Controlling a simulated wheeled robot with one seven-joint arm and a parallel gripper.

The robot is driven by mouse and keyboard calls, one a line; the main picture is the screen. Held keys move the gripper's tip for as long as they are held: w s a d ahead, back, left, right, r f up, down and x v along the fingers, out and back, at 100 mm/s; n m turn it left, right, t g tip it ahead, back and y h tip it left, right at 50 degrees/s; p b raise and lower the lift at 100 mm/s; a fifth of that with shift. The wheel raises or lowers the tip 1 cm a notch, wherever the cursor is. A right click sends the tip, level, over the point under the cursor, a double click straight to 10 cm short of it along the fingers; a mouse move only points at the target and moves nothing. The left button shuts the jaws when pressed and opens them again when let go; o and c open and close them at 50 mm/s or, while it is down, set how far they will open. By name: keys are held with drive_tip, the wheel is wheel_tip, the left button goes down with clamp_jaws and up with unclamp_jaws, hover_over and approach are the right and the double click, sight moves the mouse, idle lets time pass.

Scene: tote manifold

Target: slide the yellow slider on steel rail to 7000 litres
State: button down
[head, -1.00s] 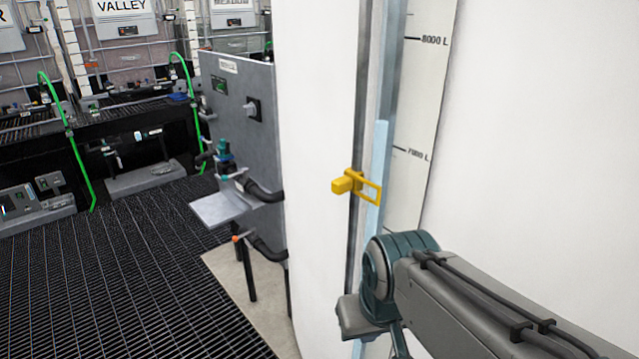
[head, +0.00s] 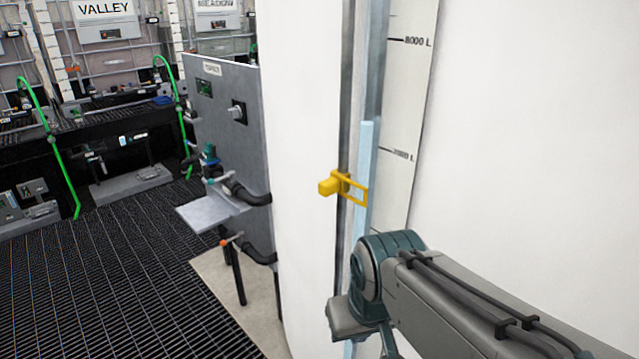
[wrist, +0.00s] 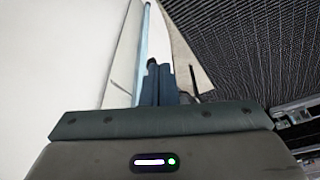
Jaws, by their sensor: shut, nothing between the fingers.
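The yellow slider (head: 330,187) sits on the dark steel rail (head: 345,95) in the head view. Its open frame reaches right across the pale blue sight tube (head: 366,145). In the picture it stands lower than the 7000 L mark (head: 401,152) on the white scale (head: 405,100). My gripper shows in the wrist view, with its dark fingers (wrist: 158,84) together and nothing seen between them. In the head view my arm is at lower right, below the slider and apart from it, and the fingers are not visible. The slider cannot be made out in the wrist view.
The white tank (head: 520,130) fills the right side. A grey panel (head: 225,120) with pipes and a small shelf (head: 208,212) stands left of the tank. Dark floor grating (head: 120,275) is open at lower left. The 8000 L mark (head: 415,40) is higher on the scale.

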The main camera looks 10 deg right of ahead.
drive_tip(key=c, duration=1.3)
unclamp_jaws()
drive_tip(key=shift+f+n, duration=0.1)
drive_tip(key=shift+n, duration=0.3)
drive_tip(key=shift+o, duration=0.3)
drive_tip(key=shift+w+d+f+n+g+h+b, duration=0.1)
drive_tip(key=shift+w+f+n+g+h+b, duration=0.1)
drive_tip(key=shift+n+g+h+b, duration=0.45)
drive_tip(key=n+t+h+b, duration=0.8)
drive_tip(key=n+h, duration=0.6)
drive_tip(key=n, duration=0.8)
approach(321, 185)
drive_tip(key=shift+g, duration=0.45)
drive_tip(key=x, duration=1.1)
drive_tip(key=shift+w+r, duration=0.15)
drive_tip(key=shift+w, duration=0.15)
